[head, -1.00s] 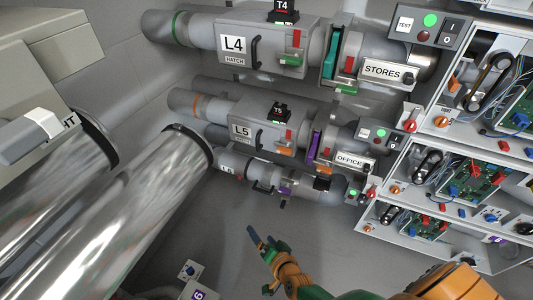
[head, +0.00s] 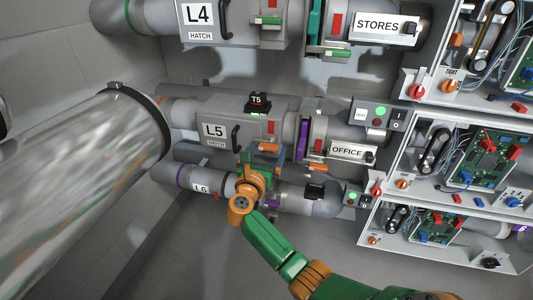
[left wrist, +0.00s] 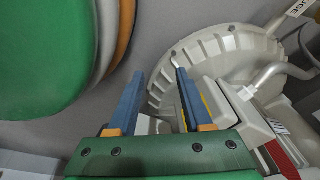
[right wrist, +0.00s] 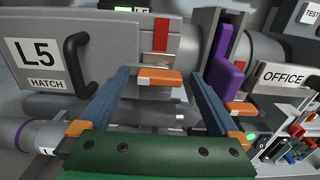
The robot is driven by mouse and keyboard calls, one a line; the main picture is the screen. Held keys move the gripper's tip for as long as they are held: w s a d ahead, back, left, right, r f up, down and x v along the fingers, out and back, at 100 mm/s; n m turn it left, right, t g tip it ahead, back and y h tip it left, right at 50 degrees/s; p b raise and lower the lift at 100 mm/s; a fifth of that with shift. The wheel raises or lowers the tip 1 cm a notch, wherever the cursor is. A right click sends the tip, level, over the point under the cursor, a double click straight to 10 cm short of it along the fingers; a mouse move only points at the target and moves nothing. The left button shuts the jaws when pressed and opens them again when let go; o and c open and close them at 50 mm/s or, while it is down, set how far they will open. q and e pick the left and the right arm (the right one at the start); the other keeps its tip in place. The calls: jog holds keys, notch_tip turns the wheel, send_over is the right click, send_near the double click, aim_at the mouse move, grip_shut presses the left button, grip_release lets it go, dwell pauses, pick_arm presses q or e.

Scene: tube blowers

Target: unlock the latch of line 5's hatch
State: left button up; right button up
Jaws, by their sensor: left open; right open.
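Line 5's hatch (head: 238,133) is a grey box with an "L5 HATCH" label and a black handle; it also shows in the right wrist view (right wrist: 38,72). Its latch has a red strip (right wrist: 161,38), a metal plate and an orange handle (right wrist: 158,78) at the hatch's lower right. My right gripper (right wrist: 160,82) is open, with the orange handle between its blue fingertips and no clear contact visible. In the head view my right gripper (head: 262,160) partly covers the latch. My left gripper (left wrist: 160,73) is open and empty, away from the hatch; it does not show in the head view.
The L4 hatch (head: 205,28) is above and the L6 pipe (head: 205,186) below. A purple slide plate (head: 303,138) and the OFFICE pipe are to the right. Panels with circuit boards (head: 485,155) fill the right side. A ribbed grey housing (left wrist: 215,55) is near my left gripper.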

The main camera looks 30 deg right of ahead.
jog(key=c, duration=1.4)
jog(key=shift+o, duration=0.2)
